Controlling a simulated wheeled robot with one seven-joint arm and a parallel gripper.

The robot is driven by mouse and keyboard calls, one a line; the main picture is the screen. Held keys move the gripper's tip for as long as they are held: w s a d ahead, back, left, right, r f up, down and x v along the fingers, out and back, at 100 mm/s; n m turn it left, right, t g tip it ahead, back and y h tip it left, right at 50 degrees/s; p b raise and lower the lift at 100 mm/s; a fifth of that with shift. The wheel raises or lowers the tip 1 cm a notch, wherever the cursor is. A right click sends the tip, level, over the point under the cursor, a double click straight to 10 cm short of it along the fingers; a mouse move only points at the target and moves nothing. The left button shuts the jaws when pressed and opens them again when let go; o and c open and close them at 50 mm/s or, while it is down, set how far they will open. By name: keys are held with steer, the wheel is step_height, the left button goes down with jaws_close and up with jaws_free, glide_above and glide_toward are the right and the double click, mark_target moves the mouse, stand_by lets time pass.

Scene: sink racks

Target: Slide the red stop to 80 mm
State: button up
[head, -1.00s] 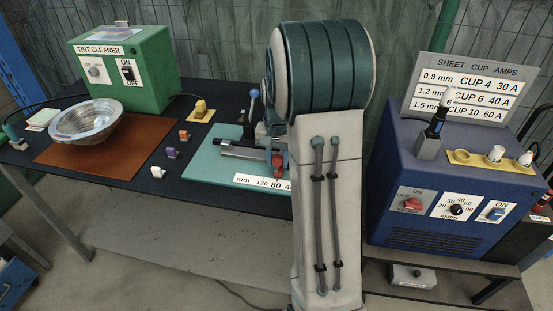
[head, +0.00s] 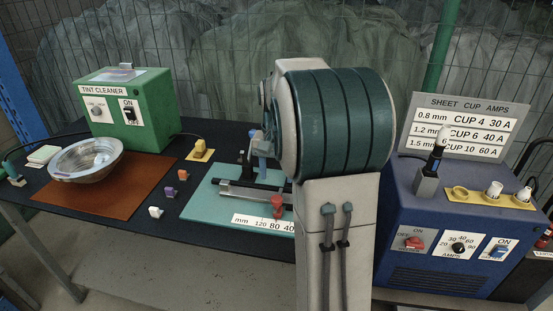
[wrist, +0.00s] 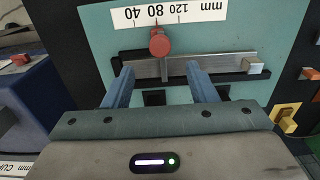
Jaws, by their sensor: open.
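The red stop (head: 277,203) stands on a metal rail (head: 250,188) on the teal plate, with a white scale strip (head: 262,224) marked mm, 120, 80 and 40 in front. Its red knob (wrist: 160,42) is at about the 80 mark in the wrist view, where the strip (wrist: 120,17) appears upside down. My gripper (wrist: 159,78) is open and empty, with its blue fingers spread wide. The knob lies ahead of the gap between the fingertips, apart from them. In the head view my gripper (head: 263,146) is over the back of the plate, partly hidden by my arm.
The teal plate (head: 215,190) has small coloured blocks to its left. A metal bowl (head: 87,157) sits on a brown mat, with a green tint cleaner (head: 130,105) behind. A blue machine (head: 430,215) with switches stands to the right.

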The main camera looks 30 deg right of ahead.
steer(key=shift+r, duration=2.1)
